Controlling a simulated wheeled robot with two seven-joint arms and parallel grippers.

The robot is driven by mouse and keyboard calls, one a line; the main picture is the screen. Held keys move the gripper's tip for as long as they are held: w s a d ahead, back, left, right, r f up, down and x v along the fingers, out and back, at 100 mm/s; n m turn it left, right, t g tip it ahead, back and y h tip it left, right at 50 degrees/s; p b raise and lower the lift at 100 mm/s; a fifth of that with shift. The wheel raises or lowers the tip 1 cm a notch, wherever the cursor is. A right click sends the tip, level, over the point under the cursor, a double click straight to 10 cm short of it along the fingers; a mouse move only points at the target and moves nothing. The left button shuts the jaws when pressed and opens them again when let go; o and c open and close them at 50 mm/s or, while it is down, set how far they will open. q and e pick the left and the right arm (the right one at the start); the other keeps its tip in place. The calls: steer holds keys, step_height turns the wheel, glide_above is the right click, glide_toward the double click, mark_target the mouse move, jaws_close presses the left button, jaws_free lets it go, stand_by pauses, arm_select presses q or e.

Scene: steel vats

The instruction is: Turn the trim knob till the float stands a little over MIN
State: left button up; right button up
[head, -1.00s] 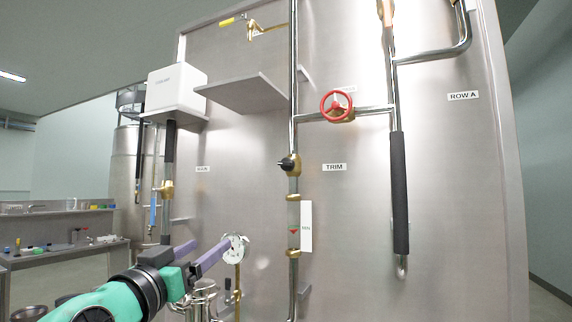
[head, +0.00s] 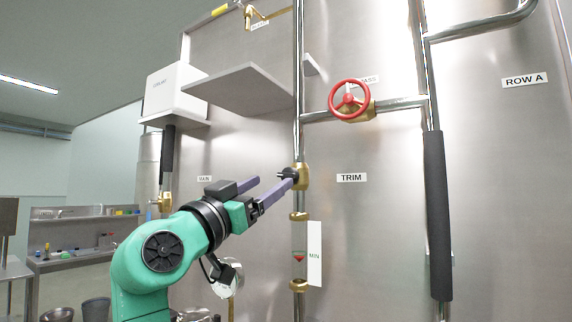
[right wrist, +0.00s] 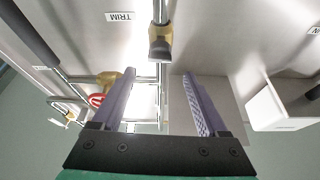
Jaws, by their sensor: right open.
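The trim knob (head: 286,174) is small and black, on a brass fitting of the vertical pipe, left of the TRIM label (head: 351,178). Below it, the sight gauge (head: 299,237) shows a red pointed float (head: 299,258) about level with the green MIN mark (head: 314,256); the exact offset is too small to tell. My right gripper (head: 274,183) is open, its purple fingers pointing at the knob, one tip overlapping it in the head view. In the right wrist view, the knob (right wrist: 159,52) lies beyond and between the open fingertips (right wrist: 159,74). My left gripper is not in view.
A red handwheel (head: 350,99) sits on a cross pipe at upper right. A grey shelf (head: 240,88) juts out above my right gripper, beside a white box (head: 175,88). A dark-sleeved pipe (head: 437,215) stands at right. The steel wall right of the gauge is mostly clear.

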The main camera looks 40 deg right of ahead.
mark_target(284, 176)
steer(key=x, duration=0.2)
steer(key=p+x, duration=0.1)
steer(key=x, duration=0.1)
steer(key=p+x, duration=0.1)
steer(key=x, duration=0.2)
steer(key=shift+d+f, duration=0.25)
steer(key=shift+w+d, duration=0.1)
steer(key=shift+d, duration=0.1)
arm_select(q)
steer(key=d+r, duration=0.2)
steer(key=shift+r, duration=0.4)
arm_select(e)
steer(key=shift+a+r, duration=0.1)
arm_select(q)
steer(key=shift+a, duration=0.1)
arm_select(e)
jaws_close()
steer(key=m+g, duration=0.2)
steer(key=m, duration=0.1)
steer(key=shift+m, duration=0.4)
steer(key=m+g, duration=0.1)
steer(key=m, duration=0.1)
steer(key=shift+m+p, duration=0.3)
steer(key=shift+p, duration=0.1)
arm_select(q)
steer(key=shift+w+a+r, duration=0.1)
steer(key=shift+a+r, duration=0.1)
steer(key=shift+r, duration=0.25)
